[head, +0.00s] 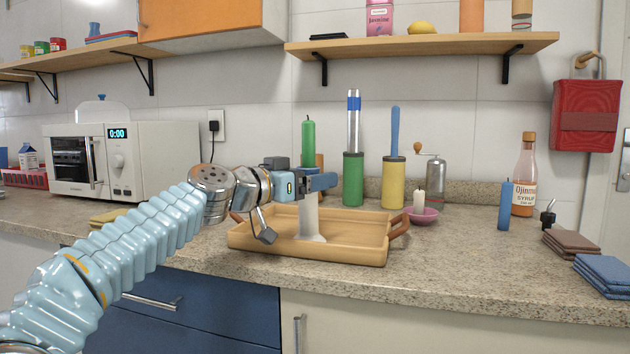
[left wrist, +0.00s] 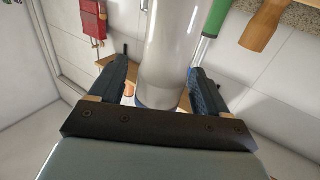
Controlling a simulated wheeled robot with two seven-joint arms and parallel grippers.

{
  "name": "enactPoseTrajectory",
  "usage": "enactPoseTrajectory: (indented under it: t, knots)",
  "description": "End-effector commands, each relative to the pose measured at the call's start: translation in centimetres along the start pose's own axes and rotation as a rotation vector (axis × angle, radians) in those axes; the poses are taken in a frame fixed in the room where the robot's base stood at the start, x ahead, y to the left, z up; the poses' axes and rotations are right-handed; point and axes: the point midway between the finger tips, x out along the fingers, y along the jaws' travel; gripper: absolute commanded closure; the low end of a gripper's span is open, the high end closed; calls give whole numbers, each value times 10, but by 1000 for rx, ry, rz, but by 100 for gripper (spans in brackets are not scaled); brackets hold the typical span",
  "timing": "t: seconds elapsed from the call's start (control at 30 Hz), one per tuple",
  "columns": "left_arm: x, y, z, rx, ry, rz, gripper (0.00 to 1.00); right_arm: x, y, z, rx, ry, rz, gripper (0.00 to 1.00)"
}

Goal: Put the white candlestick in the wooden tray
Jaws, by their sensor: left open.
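The white candlestick (head: 309,218) stands upright in the wooden tray (head: 345,252), its flared base apparently on the tray floor. My left gripper (head: 322,182) is at the candlestick's upper end, which it hides in the head view. In the left wrist view, a pale grey-white shaft (left wrist: 170,45), which looks like the candlestick, lies between the two open fingers (left wrist: 158,90). I cannot tell whether either finger touches it. My right gripper is not in view.
Behind the tray stand a green candle (head: 308,142), a green canister (head: 353,180) and a yellow canister (head: 393,183). A pink dish (head: 422,216) with a small candle is close to the tray's right handle.

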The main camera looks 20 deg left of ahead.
Motion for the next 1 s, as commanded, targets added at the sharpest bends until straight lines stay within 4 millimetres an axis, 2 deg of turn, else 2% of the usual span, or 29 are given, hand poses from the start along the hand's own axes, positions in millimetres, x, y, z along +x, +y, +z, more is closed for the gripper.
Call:
enactPoseTrajectory:
  t: [0.03,0.2,0.43,0.6,1.0]
  knots:
    - [-12,-1,5,1,2,-3,23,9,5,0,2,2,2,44]
    - [-53,-1,6,2,2,-5,23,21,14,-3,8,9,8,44]
    - [-95,0,3,1,0,-2,23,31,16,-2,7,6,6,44]
    - [-106,0,2,0,-1,0,23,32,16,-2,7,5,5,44]
    - [-107,0,1,0,0,0,23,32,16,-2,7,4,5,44]
